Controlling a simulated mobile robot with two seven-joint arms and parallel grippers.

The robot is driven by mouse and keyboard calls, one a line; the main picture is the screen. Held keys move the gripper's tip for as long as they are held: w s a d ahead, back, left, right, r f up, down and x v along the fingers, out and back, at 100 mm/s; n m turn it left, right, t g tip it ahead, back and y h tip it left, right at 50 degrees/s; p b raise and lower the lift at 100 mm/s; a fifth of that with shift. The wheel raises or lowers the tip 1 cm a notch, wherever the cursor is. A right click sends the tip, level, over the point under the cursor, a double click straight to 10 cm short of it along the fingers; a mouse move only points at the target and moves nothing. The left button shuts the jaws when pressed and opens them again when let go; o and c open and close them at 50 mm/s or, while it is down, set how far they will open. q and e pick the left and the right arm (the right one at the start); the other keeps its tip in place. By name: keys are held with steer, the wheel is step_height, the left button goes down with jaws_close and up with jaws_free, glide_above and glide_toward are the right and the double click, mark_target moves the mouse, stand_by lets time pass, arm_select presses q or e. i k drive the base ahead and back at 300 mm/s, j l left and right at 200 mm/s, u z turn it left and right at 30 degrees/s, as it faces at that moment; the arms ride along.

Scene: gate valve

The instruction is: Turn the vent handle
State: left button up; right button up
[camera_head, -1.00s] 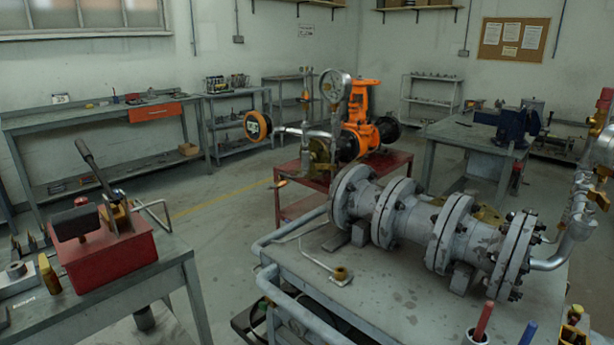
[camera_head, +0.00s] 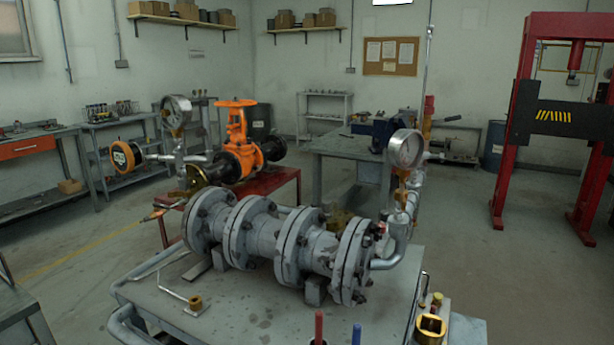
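A grey flanged pipe assembly (camera_head: 268,240) lies on a metal cart (camera_head: 240,320) in front of me. At its right end a bent pipe (camera_head: 395,250) rises to brass fittings (camera_head: 402,190) and a round pressure gauge (camera_head: 406,149). A small red part (camera_head: 381,227) shows near the right flange. I cannot tell for sure which part is the vent handle. Behind the pipe, an orange gate valve (camera_head: 236,150) with a handwheel stands on a red table (camera_head: 285,176), with a second gauge (camera_head: 176,112) to its left. Neither of my grippers is in view.
A bent rod with a brass end (camera_head: 194,302) lies on the cart's left side. A brass socket (camera_head: 430,327) and red and blue tool handles are at the front. A red press frame (camera_head: 515,130) stands right.

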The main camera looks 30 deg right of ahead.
mark_target(441, 157)
steer(key=k+l, duration=0.1)
steer(key=l, duration=0.25)
steer(key=k+l, duration=0.1)
steer(key=l, duration=0.3)
steer(key=k+l, duration=0.1)
steer(key=l, duration=0.25)
steer(key=k+l, duration=0.15)
steer(key=l, duration=0.85)
steer(key=i, duration=0.2)
